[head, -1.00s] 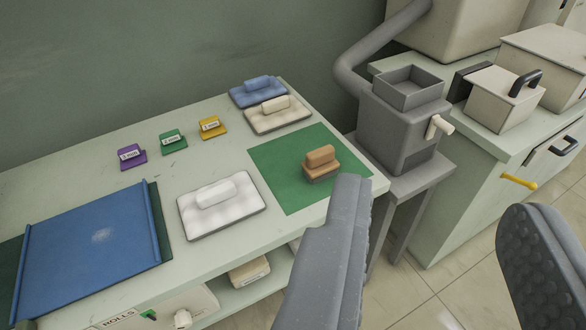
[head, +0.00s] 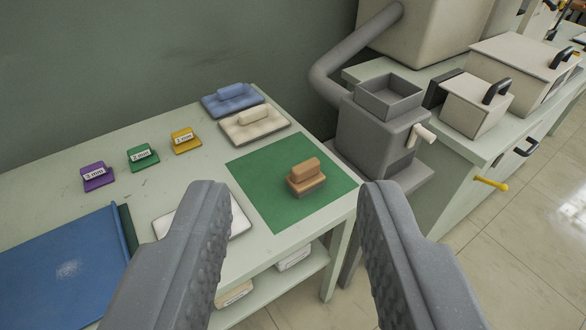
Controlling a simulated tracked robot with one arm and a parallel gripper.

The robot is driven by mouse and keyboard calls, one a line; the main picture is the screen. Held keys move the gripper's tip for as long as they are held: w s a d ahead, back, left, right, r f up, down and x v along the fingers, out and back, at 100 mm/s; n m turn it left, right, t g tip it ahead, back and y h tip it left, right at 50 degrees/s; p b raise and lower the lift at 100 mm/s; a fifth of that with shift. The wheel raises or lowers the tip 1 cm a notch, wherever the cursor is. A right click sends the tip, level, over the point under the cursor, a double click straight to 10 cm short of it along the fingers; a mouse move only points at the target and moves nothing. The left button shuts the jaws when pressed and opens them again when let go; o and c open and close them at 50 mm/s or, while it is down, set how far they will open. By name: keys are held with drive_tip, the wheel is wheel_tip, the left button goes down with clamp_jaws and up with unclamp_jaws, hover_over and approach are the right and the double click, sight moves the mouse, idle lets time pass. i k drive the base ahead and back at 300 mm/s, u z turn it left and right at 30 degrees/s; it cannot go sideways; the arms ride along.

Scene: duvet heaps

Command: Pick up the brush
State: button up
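The brush (head: 306,177) is a small block with a tan wooden handle on top and a darker, greyish underside. It sits upright on a green mat (head: 262,202) near the right end of the table. My gripper (head: 293,190) is open and empty, with its two grey fingers spread wide in the lower part of the head view. The brush shows in the gap between the fingertips, farther off than they are. Nothing hides the brush.
My left finger partly covers a white padded block (head: 241,217). A blue block (head: 231,99) and a cream block (head: 254,123) lie behind the mat. A grey machine with a hopper (head: 388,97) stands right of the table. A blue board (head: 62,265) lies at left.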

sight(305, 177)
drive_tip(key=i, duration=0.9)
drive_tip(key=z, duration=0.05)
